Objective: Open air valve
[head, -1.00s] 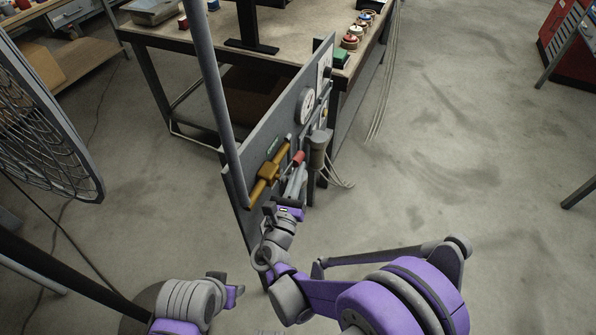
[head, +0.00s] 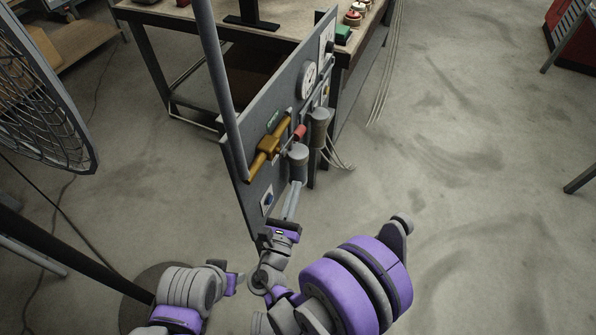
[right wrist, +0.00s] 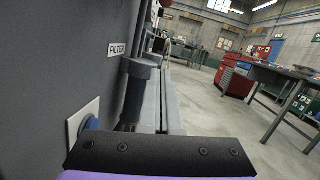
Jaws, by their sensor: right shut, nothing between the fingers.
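A brass valve body (head: 268,148) sits on a grey upright panel (head: 285,100) in the head view, with a red-tipped part (head: 300,132) beside its right end. My right gripper (head: 292,190) is shut and empty, below the valve and in front of the panel. Its fingertips are close to the bottom of a grey filter cylinder (head: 298,160); I cannot tell if they touch. In the right wrist view the shut fingers (right wrist: 170,95) run alongside the panel, beside the dark filter cylinder (right wrist: 136,90). My left gripper (head: 236,282) is low in the head view, away from the panel; its jaws are unclear.
A second cylinder (head: 319,125) and a round gauge (head: 308,80) are on the panel. A white plate with a blue knob (head: 268,199) is low on it. A bench (head: 180,20) stands behind, a fan (head: 40,100) at left.

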